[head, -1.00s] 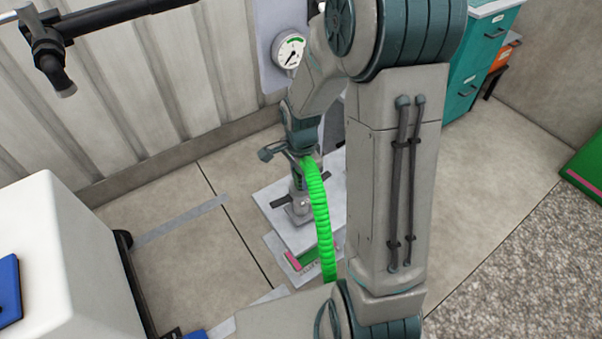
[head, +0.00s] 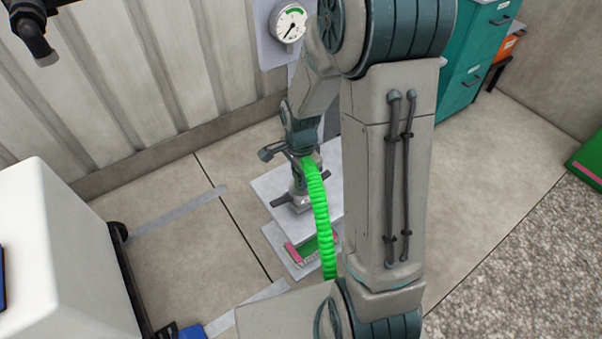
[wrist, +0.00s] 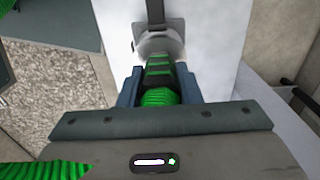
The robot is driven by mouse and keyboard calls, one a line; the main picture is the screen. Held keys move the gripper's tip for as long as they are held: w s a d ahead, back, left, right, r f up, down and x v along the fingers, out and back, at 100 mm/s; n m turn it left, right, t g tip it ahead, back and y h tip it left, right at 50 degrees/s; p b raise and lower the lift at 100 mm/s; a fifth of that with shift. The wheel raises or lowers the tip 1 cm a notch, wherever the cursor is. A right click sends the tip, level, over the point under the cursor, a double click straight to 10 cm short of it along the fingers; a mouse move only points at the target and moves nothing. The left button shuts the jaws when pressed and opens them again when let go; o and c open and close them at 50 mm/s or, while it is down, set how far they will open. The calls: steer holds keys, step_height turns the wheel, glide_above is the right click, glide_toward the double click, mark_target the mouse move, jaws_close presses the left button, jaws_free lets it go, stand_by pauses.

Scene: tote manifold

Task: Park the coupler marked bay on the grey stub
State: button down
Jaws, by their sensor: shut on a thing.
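My gripper (wrist: 159,80) is shut on a coupler (wrist: 158,69) with green and dark bands, which shows between the two blue-grey fingers in the wrist view. In the head view my gripper (head: 301,158) hangs over a pale pedestal, with a bright green ribbed hose (head: 320,215) curving down from it. A grey round fitting (wrist: 160,43), apparently the grey stub, lies directly beyond the coupler's end. Its base (head: 298,203) is on the pedestal top. I cannot tell whether coupler and stub touch or are joined. No bay marking is readable.
The pedestal top (head: 275,186) has a dark handle sticking out at each side of the fitting. A gauge panel (head: 270,45) stands behind, against a ribbed wall. A white bin (head: 60,240) is at left and a teal cabinet (head: 470,60) at back right. Floor between is open.

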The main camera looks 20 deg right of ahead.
steer(key=c, duration=1)
jaws_free()
steer(key=shift+o, duration=0.2)
step_height(320, 180, up, 14)
steer(key=p, duration=0.2)
steer(key=shift+p, duration=0.35)
